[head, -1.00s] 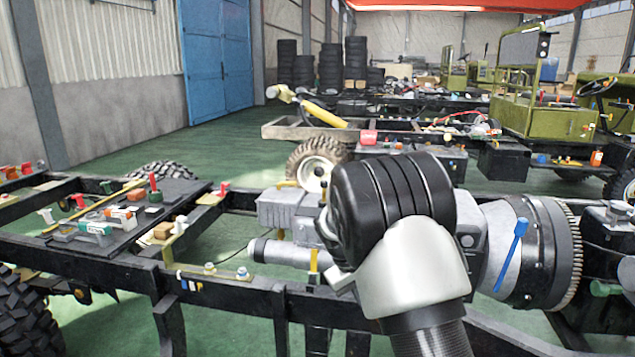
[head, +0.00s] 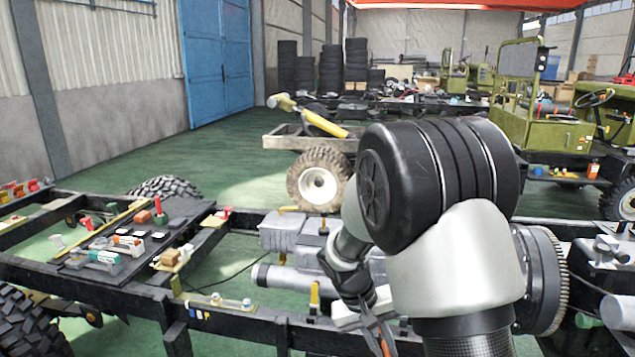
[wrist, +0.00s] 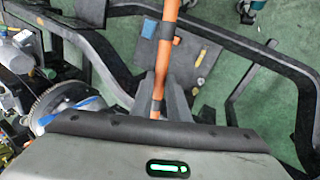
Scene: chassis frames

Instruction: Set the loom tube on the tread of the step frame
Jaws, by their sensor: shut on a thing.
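The loom tube (wrist: 165,60) is a long orange tube with dark bands, running up from between my gripper's fingers in the wrist view. My gripper (wrist: 163,102) is shut on it. In the head view my gripper (head: 366,318) hangs low at the near side of the chassis, partly covered by my arm. A short orange part of the tube (head: 386,346) shows below it, close to the bottom edge. I cannot pick out the step frame or its tread with certainty. A grey plate (wrist: 204,62) with small pieces on it lies beyond the tube in the wrist view.
A black chassis rail (head: 240,322) crosses the front. A grey gearbox (head: 290,235) and a toothed flywheel (wrist: 65,98) are close to the arm. A dark tray of small parts (head: 135,235) is at left. Green floor (head: 235,165) is open behind.

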